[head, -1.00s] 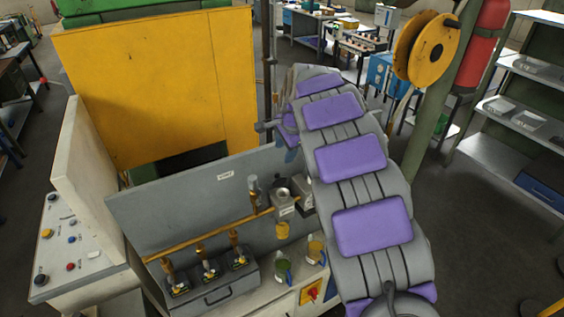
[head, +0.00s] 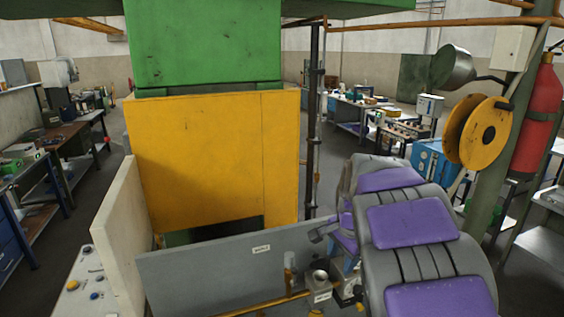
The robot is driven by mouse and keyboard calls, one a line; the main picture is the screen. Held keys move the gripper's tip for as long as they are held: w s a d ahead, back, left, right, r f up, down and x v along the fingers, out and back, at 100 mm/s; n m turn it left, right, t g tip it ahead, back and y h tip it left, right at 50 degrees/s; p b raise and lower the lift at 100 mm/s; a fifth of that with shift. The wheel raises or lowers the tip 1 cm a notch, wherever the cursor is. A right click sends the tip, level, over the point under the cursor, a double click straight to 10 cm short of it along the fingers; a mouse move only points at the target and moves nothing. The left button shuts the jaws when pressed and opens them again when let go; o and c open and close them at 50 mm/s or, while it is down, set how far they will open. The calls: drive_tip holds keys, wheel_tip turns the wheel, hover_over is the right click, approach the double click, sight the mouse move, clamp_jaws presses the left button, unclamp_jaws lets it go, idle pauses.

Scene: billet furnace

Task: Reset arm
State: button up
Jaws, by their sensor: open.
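My arm, grey with purple pads, rises from the bottom right of the head view and folds over at its top. My gripper (head: 322,231) shows only in part as a grey piece jutting left from behind the arm, above the right end of the grey panel. It is open, and I see nothing held in it. Much of it is hidden by my own arm.
The furnace has a yellow door panel (head: 215,160) and a green upper body (head: 205,45). A grey panel (head: 200,268) stands before it, with a control box (head: 85,285) at left. A post with a yellow reel (head: 483,133) and red extinguisher (head: 540,115) stands right.

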drive_tip(key=s+f+n+g+b, duration=0.1)
drive_tip(key=s+f+n+b, duration=0.3)
drive_tip(key=s+f, duration=0.4)
drive_tip(key=s+a+f+n+g+b, duration=0.1)
drive_tip(key=s+f+n+b, duration=0.3)
drive_tip(key=s, duration=1.4)
drive_tip(key=s+a+f+n+g+b, duration=0.1)
drive_tip(key=s+f+n+b, duration=0.3)
drive_tip(key=s+f+b, duration=0.4)
drive_tip(key=s+f+g, duration=0.1)
drive_tip(key=s+f, duration=0.2)
drive_tip(key=s, duration=0.2)
drive_tip(key=shift+s+f, duration=0.25)
drive_tip(key=shift+f, duration=0.1)
drive_tip(key=shift+c, duration=0.8)
drive_tip(key=shift+d, duration=0.1)
